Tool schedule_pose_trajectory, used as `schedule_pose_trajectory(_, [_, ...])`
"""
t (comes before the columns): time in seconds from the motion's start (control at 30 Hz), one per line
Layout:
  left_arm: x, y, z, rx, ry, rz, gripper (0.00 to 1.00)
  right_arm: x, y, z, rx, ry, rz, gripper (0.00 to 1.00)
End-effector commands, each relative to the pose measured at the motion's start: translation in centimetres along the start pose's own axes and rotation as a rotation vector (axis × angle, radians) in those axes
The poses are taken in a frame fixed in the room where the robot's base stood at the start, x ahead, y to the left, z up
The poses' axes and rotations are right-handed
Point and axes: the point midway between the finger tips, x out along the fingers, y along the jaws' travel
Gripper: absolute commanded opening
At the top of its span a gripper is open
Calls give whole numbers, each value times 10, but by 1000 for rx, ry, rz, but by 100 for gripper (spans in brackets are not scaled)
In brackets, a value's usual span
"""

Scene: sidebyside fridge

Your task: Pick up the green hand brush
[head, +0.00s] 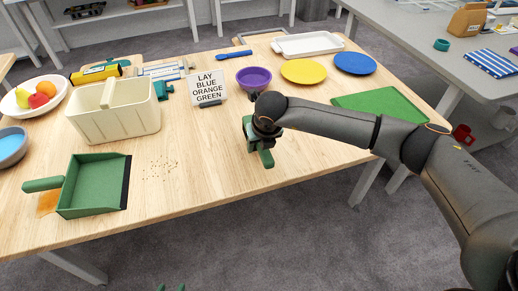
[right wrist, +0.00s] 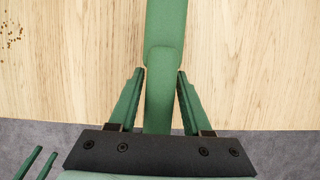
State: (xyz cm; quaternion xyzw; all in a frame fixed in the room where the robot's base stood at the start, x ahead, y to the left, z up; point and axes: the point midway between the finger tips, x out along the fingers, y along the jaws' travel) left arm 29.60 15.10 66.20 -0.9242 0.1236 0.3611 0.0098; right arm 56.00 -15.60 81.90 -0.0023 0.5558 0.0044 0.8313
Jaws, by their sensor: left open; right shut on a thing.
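The green hand brush (head: 266,159) is near the front edge of the wooden table, partly hidden by my right arm. In the right wrist view, the brush (right wrist: 166,25) runs up the middle, its narrower part between the two green fingers. My right gripper (right wrist: 160,75) is shut on it. I cannot tell whether the brush touches the table. My left gripper (head: 171,288) shows only its green fingertips at the bottom edge of the head view, apart and empty, away from the brush.
A green dustpan (head: 95,185) lies at the table's left front, beside scattered crumbs (head: 160,168). A cream basket (head: 112,112), a sign (head: 208,86), a purple bowl (head: 254,79), yellow (head: 304,71) and blue plates (head: 355,63) stand behind. A green mat (head: 383,104) lies right. The front middle is clear.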

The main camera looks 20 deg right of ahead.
Motion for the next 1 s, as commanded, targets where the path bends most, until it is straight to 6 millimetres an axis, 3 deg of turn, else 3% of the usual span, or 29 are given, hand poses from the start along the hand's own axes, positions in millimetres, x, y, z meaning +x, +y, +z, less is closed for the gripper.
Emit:
schedule_pose_trajectory(0.27, [0,0,1,0,-1,-1,50,-66,4,-16,-4,-7,3,0])
schedule_pose_trajectory(0.33, [0,0,2,0,-2,-1,50,-84,5,-23,-5,-7,2,0])
schedule_pose_trajectory(0.5, [3,0,5,-1,-6,-1,50,-110,9,-52,-4,-3,2,0])
schedule_pose_trajectory(0.73, [4,1,6,-1,-12,3,50,-137,13,-78,-2,-2,1,0])
schedule_pose_trajectory(1.0, [4,3,0,0,3,8,50,-149,14,-89,0,-2,-1,0])
